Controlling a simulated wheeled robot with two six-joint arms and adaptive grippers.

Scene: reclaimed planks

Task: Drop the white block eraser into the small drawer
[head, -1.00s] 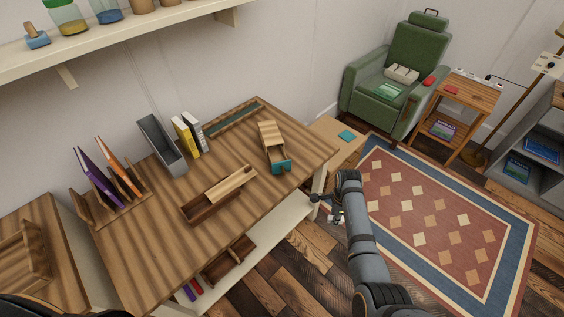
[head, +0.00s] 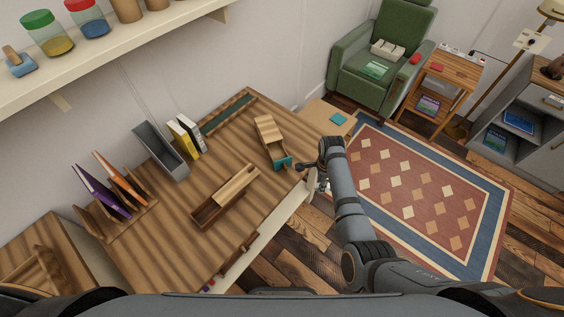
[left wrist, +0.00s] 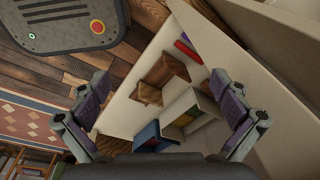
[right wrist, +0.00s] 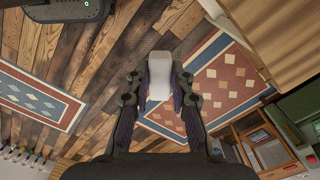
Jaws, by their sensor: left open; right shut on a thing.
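The white block eraser (right wrist: 160,75) is between the fingers of my right gripper (right wrist: 160,92) in the right wrist view, with patterned rugs and floor behind it. In the head view my right gripper (head: 322,184) hangs beside the desk's right edge, close to the small drawer. The small drawer (head: 284,162) has a teal front and is pulled out of a small wooden box (head: 267,134) on the desk. My left gripper (left wrist: 160,85) is open and empty in the left wrist view, facing shelves under a pale top; it is not visible in the head view.
The wooden desk (head: 165,235) also bears an open tray with a sliding lid (head: 225,195), a grey bin (head: 160,148), books (head: 186,136) and a folder rack (head: 115,205). A shelf (head: 100,60) with jars hangs above. A green armchair (head: 380,60) stands at the back.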

